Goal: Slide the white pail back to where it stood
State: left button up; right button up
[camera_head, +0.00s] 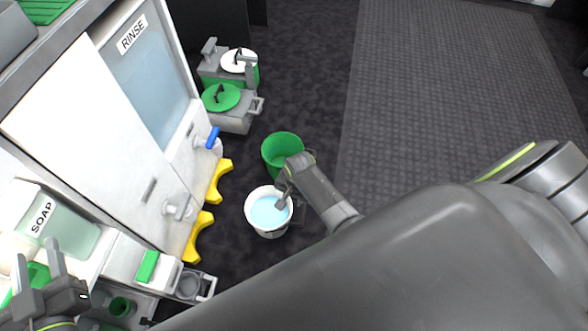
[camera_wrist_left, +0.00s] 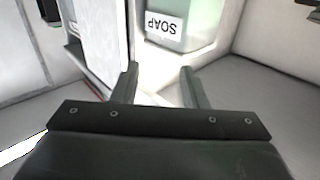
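The white pail (camera_head: 252,222) stands on the dark floor in the head view, upright and holding pale blue liquid. The green bucket (camera_head: 281,151) stands just behind it. My right gripper (camera_head: 284,194) is at the pail's back right rim, with a finger reaching down over the liquid. Its other finger is hidden, so its grip on the rim is unclear. My left gripper (camera_head: 38,266) is at the lower left by the soap tank (camera_head: 62,222). It is open and empty; its spread fingers also show in the left wrist view (camera_wrist_left: 160,88).
The cabinet with the rinse tank (camera_head: 150,85) and its blue tap (camera_head: 212,138) is left of the pail. Yellow blocks (camera_head: 198,237) lie along its base. Green-and-grey lidded containers (camera_head: 228,105) stand behind. The grey mat (camera_head: 450,80) at right is clear.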

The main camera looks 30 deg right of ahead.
pick_arm(q)
notch_tip(320, 180, down, 8)
jog(key=s+g+h+p, duration=0.1)
jog(key=s+g, duration=0.1)
jog(key=g, duration=0.3)
jog(key=shift+s+d+r+n, duration=0.2)
jog(key=shift+s+d+n, duration=0.1)
pick_arm(e)
jog(key=shift+s+r, duration=0.1)
jog(key=shift+r, duration=0.95)
